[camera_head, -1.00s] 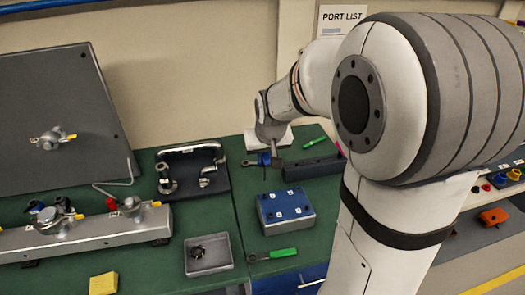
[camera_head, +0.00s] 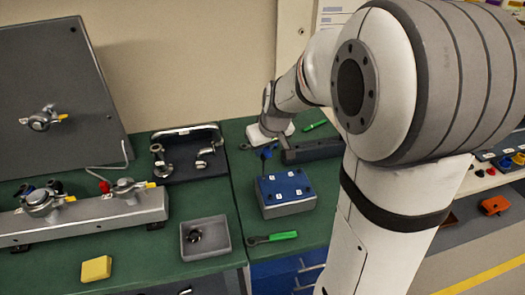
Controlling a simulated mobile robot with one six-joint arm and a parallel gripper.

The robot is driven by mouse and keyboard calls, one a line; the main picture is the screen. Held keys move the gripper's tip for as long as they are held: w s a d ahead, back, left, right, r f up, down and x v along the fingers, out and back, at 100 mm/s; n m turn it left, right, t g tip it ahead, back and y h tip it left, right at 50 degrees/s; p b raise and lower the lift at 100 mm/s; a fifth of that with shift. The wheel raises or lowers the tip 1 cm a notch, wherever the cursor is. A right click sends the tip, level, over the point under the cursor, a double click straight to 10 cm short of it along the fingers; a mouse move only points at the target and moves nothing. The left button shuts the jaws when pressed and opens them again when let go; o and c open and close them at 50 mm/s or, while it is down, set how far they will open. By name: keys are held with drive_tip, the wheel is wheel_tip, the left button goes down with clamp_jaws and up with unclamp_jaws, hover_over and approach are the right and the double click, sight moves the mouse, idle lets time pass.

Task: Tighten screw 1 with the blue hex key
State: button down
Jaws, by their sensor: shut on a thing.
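My gripper (camera_head: 270,143) is small in the view, below my wrist and above the back of the right green bench. It is shut on the blue hex key (camera_head: 266,154), of which only a small blue part shows clearly. The key's tip cannot be made out. The block with the blue top (camera_head: 286,190) stands just in front of and below the key. Its top carries several small white labels, too small to read, so I cannot tell which screw is screw 1. The key appears apart from the block.
A dark long block (camera_head: 315,150) lies behind the blue-topped block. A green-handled tool (camera_head: 280,236) lies in front, another (camera_head: 314,126) at the back. To the left are a grey tray (camera_head: 207,250), a yellow block (camera_head: 96,269) and a metal rail (camera_head: 90,216) with fittings.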

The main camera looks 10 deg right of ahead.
drive_tip(key=shift+f+n+b, duration=0.2)
drive_tip(key=shift+n+b, duration=0.1)
drive_tip(key=shift+n, duration=0.1)
drive_tip(key=shift+r+n+y, duration=0.25)
drive_tip(key=shift+n+y, duration=0.05)
drive_tip(key=shift+f+b, duration=0.15)
drive_tip(key=shift+b, duration=0.25)
drive_tip(key=shift+f+n+b, duration=0.15)
drive_tip(key=shift+n+b, duration=0.55)
drive_tip(key=shift+b, duration=0.25)
drive_tip(key=shift+n+g+y+b, duration=0.3)
drive_tip(key=shift+n+y+b, duration=0.2)
drive_tip(key=shift+n+b, duration=0.25)
drive_tip(key=shift+r+n, duration=0.3)
drive_tip(key=shift+n, duration=0.25)
